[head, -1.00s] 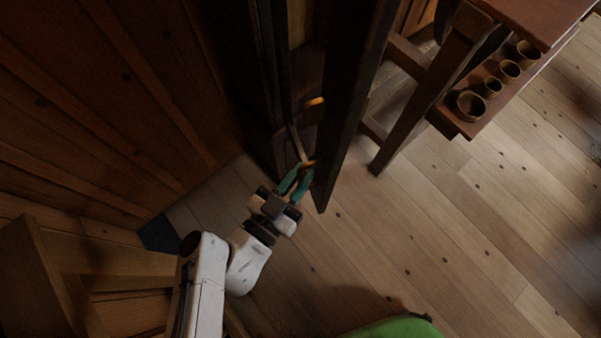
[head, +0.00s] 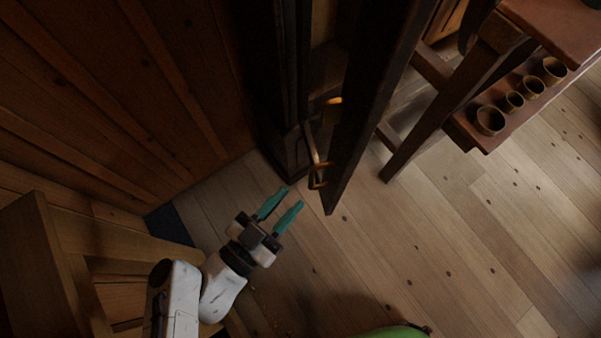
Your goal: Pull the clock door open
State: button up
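The clock door (head: 372,90) is a tall dark wooden panel standing ajar, swung out from the dark clock case (head: 286,120). A brass-coloured handle (head: 316,165) is on the door's near edge, on the side facing the case. My gripper (head: 282,198) has two teal fingers spread apart with nothing between them. It is below and left of the handle, apart from it. Inside the case, a small bright brass piece (head: 333,101) shows beside the door.
A wooden bench (head: 482,140) with several small cups stands to the right of the door. A wood-panelled wall (head: 110,90) and a wooden piece of furniture (head: 45,260) are at left. A green object (head: 395,332) shows at the bottom edge. Plank floor (head: 400,240) is clear at centre right.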

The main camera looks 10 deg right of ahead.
jog(key=shift+v, duration=1.55)
jog(key=s+d+f+n+y, duration=0.2)
jog(key=d+f+n+y, duration=0.8)
jog(key=d+f+y, duration=0.45)
jog(key=s+d+r+g, duration=0.2)
jog(key=d+g, duration=0.3)
jog(key=d, duration=0.2)
jog(key=s+d+r+g, duration=0.3)
jog(key=d+g, duration=0.1)
jog(key=d, duration=0.3)
jog(key=shift+d+r+g, duration=0.25)
jog(key=shift+r+g, duration=0.1)
jog(key=shift+g, duration=0.05)
